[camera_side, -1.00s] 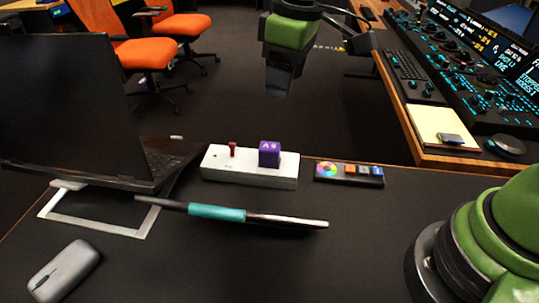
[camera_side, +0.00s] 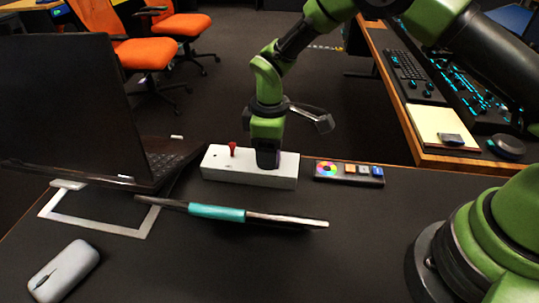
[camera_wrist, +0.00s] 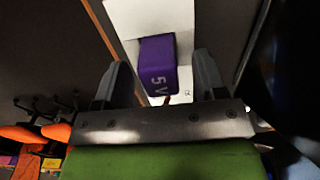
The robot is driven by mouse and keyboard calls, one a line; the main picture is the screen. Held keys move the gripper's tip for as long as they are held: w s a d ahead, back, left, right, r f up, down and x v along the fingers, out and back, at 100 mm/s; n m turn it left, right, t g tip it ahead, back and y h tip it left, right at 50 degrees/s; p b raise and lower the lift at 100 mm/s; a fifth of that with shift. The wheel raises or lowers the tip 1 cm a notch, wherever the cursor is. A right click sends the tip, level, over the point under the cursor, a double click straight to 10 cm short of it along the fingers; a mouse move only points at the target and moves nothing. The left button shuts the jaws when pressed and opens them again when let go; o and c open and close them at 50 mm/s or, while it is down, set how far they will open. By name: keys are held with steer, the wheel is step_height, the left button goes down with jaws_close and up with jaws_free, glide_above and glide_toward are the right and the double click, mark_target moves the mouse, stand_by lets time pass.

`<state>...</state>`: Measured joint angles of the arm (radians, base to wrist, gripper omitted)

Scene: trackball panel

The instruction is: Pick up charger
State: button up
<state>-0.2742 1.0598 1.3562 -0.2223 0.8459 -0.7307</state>
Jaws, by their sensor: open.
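The charger is a small purple block marked "5V" (camera_wrist: 158,66). In the wrist view it sits on the white strip (camera_wrist: 215,25), between the two fingers of my gripper (camera_wrist: 160,78). Both fingers are apart, with a gap showing on each side of the charger. In the side view my gripper (camera_side: 267,160) points down at the right part of the white strip (camera_side: 225,170) and hides the charger there.
A red peg (camera_side: 232,148) stands on the strip, left of my gripper. A small dark panel with a coloured wheel (camera_side: 349,174) lies to the right. A teal-banded rod (camera_side: 217,212) lies in front. A laptop (camera_side: 70,110) and a grey mouse (camera_side: 64,270) are at left.

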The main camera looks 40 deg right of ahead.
steer(key=shift+f, duration=0.75)
steer(key=c, duration=1)
steer(key=shift+c, duration=0.2)
